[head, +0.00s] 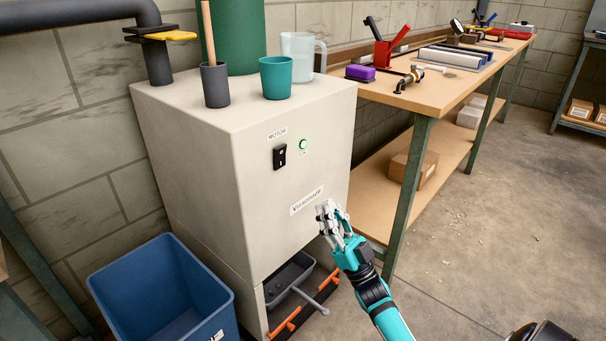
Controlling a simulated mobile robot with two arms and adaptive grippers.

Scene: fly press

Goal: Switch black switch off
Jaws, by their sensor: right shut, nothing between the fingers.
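The black switch (279,156) is on the front face of a cream machine cabinet (200,165), under a "MOTOR" label. A small round green light (303,144) glows just to its right. Which way the switch is tipped is too small to tell. My right gripper (328,208) is shut and empty. It is below and to the right of the switch, apart from it, near the lower label on the cabinet front. My left gripper is not in view.
A teal cup (276,77), a clear jug (300,56) and a grey holder (215,85) stand on the cabinet. A blue bin (165,290) is at lower left. A workbench (440,95) with tools extends right.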

